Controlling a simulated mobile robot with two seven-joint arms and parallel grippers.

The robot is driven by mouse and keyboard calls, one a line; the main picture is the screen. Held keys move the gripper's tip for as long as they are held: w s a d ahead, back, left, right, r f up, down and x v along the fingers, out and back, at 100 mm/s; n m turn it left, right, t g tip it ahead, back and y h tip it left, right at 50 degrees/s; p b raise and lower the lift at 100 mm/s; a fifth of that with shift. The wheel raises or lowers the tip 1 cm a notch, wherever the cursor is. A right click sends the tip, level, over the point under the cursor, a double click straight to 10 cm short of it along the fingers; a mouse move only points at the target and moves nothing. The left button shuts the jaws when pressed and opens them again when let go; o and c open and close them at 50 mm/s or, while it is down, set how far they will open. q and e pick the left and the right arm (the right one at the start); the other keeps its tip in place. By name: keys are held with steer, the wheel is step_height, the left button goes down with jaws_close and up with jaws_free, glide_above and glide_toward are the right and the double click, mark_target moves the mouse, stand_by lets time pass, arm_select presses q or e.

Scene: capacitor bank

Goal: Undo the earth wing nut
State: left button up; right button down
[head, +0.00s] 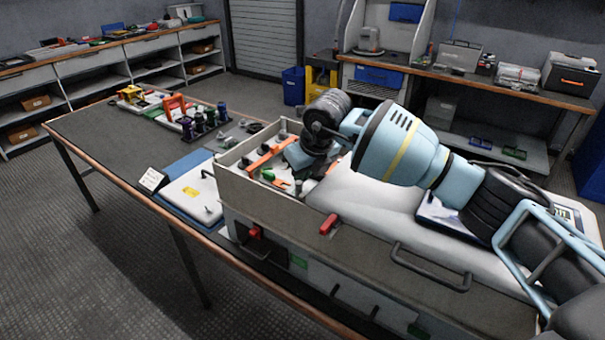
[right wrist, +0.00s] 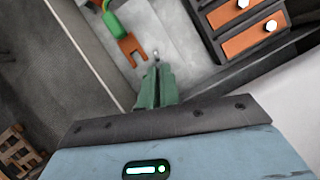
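My right gripper (right wrist: 156,88) shows as two greenish fingers close together, pointing into the open box of the capacitor bank (head: 262,210). A small grey stud tip (right wrist: 156,56) shows just past the fingertips. I cannot make out a wing nut; it may be hidden by the fingers. A green lead (right wrist: 113,22) ends in a copper-coloured fork lug (right wrist: 132,51), lying left of the stud tip and seemingly apart from it. In the head view the right wrist hangs over the box and hides the fingertips. My left gripper is not in view.
Orange blocks with white hex heads (right wrist: 268,28) sit right of the fingers. The box walls stand close around the gripper.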

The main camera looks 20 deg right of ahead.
steer(key=shift+d+f+n+y, duration=0.1)
steer(key=shift+f+n+y, duration=0.2)
steer(key=shift+n, duration=0.5)
steer(key=c, duration=1.6)
jaws_free()
steer(key=shift+o, duration=0.2)
steer(key=shift+w, duration=0.1)
steer(key=v, duration=0.8)
steer(key=shift+w+f, duration=0.1)
steer(key=shift+w, duration=0.05)
